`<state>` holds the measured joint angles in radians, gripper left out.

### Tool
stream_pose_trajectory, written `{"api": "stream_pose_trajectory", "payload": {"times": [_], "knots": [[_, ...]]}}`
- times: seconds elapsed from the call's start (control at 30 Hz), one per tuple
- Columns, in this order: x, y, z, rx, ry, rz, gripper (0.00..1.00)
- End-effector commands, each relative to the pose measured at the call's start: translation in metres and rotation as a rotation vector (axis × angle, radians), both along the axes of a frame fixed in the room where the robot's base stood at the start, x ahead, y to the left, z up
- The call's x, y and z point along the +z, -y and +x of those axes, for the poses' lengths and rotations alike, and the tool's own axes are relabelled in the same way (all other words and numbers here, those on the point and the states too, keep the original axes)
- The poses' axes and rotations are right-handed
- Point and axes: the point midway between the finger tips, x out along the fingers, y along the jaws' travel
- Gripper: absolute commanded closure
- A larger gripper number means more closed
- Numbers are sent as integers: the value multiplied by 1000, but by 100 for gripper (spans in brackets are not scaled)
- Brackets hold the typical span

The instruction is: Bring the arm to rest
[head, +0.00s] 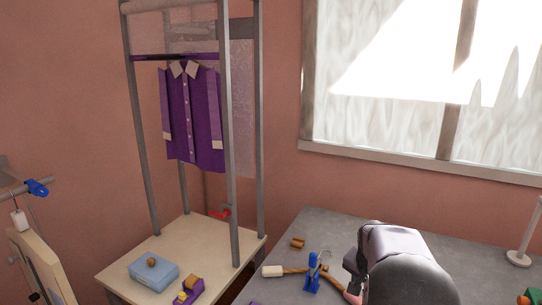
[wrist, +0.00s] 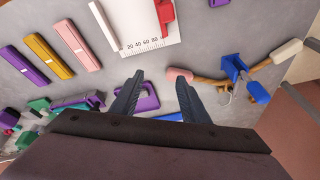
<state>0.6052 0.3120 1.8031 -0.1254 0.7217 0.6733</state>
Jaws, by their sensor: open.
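My gripper (wrist: 157,96) shows in the wrist view with its two dark fingers spread wide apart. It is open, and nothing is held between the fingers. It points toward the grey table (wrist: 215,40). A small purple frame-like piece (wrist: 152,99) lies beyond the fingertips, seen between them. In the head view my arm (head: 400,262) stands over the grey table at the lower right, and its bulk hides the fingertips and the table behind it.
A blue clamp-like tool (head: 313,272) and a wooden-handled brush or mallet (head: 272,271) lie left of my arm. A white ruled sheet (wrist: 140,25) and coloured bars (wrist: 48,55) lie on the table.

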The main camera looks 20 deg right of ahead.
Motion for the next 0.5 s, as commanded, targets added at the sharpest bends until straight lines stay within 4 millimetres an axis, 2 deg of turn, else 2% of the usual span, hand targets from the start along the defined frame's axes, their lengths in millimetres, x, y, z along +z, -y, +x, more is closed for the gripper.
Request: {"api": "stream_pose_trajectory", "payload": {"times": [0.03,0.1,0.17,0.2,0.3,0.4,0.5], "knots": [[-4,-38,-1,109,-29,11,59],[-11,-85,-10,262,-73,25,59],[-18,-124,-22,394,-111,37,59],[-23,-148,-32,483,-134,44,59],[-34,-201,-63,694,-193,58,59],[-45,-240,-96,878,-243,71,59],[-53,-266,-125,1021,-282,81,59]]}}
